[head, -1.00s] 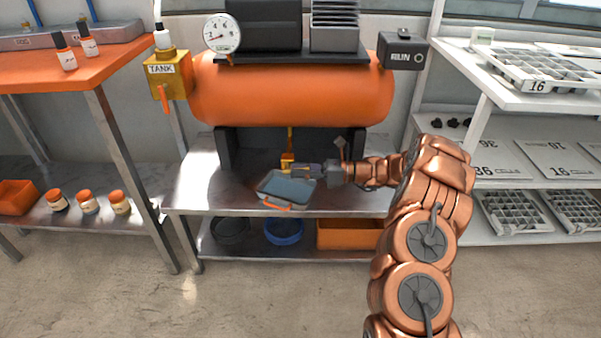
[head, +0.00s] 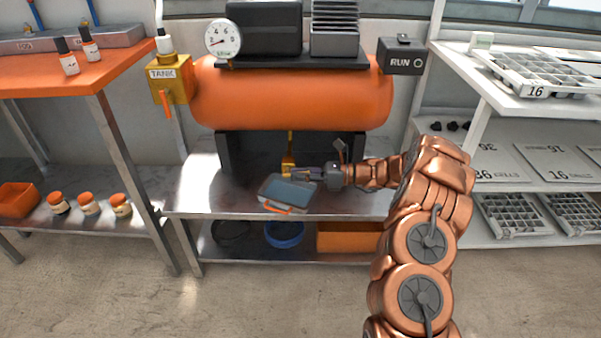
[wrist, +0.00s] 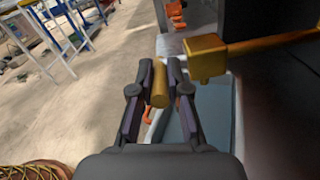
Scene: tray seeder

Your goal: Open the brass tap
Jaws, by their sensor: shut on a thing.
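The brass tap (head: 289,163) hangs below the orange tank (head: 290,95), at the lower end of a thin brass pipe. In the wrist view the tap's square body (wrist: 205,57) sits at the upper right, with its pipe running off to the right. A short brass cylinder, the tap's handle (wrist: 159,86), stands between my fingers. My gripper (wrist: 160,75) is shut on this handle, with one finger on each side. In the head view my gripper (head: 296,173) reaches the tap from the right. The fingers partly hide how the handle joins the body.
A blue-grey tray (head: 287,192) with an orange handle lies on the metal shelf just below the tap. Dark supports stand under the tank on both sides. A yellow TANK valve (head: 170,80) is at the left, a RUN box (head: 401,57) at the right.

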